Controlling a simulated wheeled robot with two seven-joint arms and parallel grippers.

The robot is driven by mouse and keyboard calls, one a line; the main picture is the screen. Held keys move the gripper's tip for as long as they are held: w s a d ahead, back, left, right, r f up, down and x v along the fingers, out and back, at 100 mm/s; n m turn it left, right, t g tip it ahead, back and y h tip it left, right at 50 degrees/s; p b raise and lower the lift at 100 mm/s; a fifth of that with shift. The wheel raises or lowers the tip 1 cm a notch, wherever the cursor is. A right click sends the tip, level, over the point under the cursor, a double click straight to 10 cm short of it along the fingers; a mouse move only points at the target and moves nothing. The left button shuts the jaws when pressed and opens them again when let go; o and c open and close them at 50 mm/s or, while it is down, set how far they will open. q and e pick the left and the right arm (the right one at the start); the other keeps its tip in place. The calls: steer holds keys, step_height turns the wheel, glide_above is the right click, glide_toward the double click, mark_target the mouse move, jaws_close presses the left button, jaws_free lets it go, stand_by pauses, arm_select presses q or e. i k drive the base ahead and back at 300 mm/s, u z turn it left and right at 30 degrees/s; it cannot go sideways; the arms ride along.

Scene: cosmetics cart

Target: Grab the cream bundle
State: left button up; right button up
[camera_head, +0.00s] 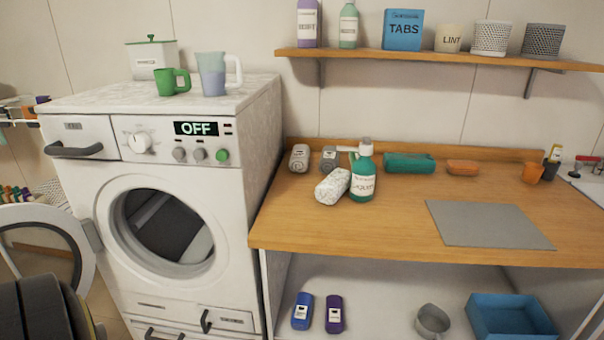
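Neither of my grippers shows. A dark rounded part at the lower left looks like a link of my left arm.
The washing machine (180,215) stands left of the counter (400,215), its round door open. A teal roll (409,163) and an orange one (462,167) lie behind. A grey mat (487,224) lies at right. A loaded shelf (430,57) hangs above. The counter's front middle is clear.

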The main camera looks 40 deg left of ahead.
mark_target(330, 191)
steer(key=u, duration=0.95)
steer(key=i, duration=0.85)
steer(key=u, duration=0.75)
